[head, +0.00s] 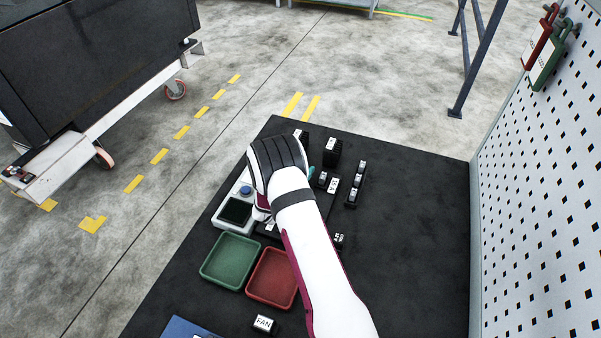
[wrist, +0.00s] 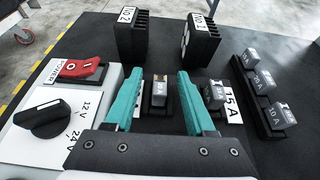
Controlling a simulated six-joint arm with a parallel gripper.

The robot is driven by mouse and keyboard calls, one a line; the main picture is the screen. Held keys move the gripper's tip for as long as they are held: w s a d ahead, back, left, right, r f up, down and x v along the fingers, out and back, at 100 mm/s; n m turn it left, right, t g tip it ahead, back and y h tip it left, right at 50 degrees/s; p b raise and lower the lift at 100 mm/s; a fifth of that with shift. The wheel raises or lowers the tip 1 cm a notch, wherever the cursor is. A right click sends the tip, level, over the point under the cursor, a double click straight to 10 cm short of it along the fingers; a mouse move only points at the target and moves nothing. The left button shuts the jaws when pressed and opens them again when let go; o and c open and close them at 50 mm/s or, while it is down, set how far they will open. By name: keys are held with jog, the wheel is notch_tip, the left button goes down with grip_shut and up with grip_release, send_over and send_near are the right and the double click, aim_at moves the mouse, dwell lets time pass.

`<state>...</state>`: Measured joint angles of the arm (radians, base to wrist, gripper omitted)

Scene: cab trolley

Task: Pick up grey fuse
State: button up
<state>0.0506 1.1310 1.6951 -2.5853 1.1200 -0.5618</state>
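My gripper (wrist: 160,88) has two teal fingers spread apart in the wrist view.
Two black finned blocks (wrist: 132,42) (wrist: 202,46) stand behind the fingers. A box with a red switch (wrist: 80,69) and black knob (wrist: 45,118) is at left. Green (head: 230,237) and red (head: 258,262) trays lie nearer. The mat's right side is clear, beside a pegboard (head: 535,200).

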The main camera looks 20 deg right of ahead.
grip_shut()
